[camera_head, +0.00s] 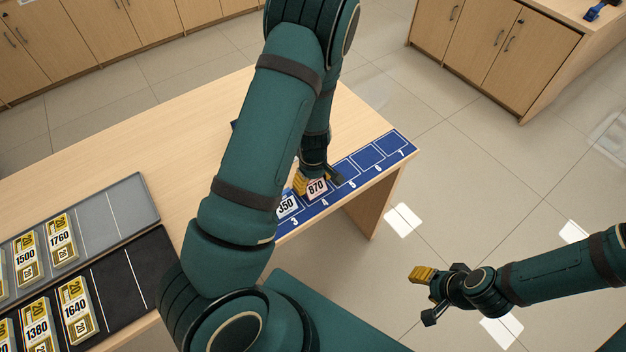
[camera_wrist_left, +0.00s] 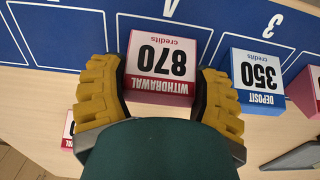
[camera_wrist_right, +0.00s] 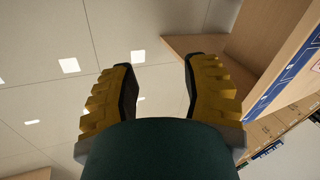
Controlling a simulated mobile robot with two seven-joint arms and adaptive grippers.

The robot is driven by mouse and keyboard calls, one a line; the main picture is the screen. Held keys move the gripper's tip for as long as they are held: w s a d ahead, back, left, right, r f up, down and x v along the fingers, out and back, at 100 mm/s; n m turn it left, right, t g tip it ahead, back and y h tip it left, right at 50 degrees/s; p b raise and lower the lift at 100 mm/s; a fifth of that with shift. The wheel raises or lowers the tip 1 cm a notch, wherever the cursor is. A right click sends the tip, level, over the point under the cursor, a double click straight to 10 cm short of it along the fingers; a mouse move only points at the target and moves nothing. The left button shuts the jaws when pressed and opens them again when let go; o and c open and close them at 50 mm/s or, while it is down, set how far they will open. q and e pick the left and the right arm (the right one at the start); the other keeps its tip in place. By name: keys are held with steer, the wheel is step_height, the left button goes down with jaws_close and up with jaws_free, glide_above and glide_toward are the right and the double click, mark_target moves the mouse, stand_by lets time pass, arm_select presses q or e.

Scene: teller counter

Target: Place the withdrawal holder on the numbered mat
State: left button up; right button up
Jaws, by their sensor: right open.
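The withdrawal holder (camera_head: 317,188), a pink-red block marked 870, stands at place 4 of the blue numbered mat (camera_head: 368,157). In the left wrist view its white and red label (camera_wrist_left: 163,60) faces me upside down. My left gripper (camera_head: 319,180) has one finger on each side of it. The fingers are spread wide at the block's sides; whether they touch it is hard to see. A blue deposit holder (camera_wrist_left: 258,82) marked 350 stands beside it at place 3. My right gripper (camera_head: 428,298) is open and empty, out over the floor.
Places 5 to 7 of the mat are bare. A grey tray (camera_head: 120,205) and a black tray (camera_head: 128,275) with numbered bundles lie at left. Another red-edged block (camera_wrist_left: 68,130) stands on the wooden table (camera_head: 160,140). My left arm hides the mat's left part.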

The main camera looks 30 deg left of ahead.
arm_select(q)
steer(key=shift+o, duration=1.2)
steer(key=shift+r, duration=0.2)
step_height(320, 180, up, 12)
steer(key=p, duration=0.4)
steer(key=s+d+f+m+h, duration=0.1)
steer(key=s+d+f+m, duration=0.55)
steer(key=d+f, duration=0.2)
steer(key=s+d+m+t+h, duration=0.2)
steer(key=d+m, duration=0.3)
steer(key=d, duration=0.3)
steer(key=shift+d+f+h, duration=0.4)
steer(key=shift+f, duration=0.05)
steer(key=shift+s, duration=0.1)
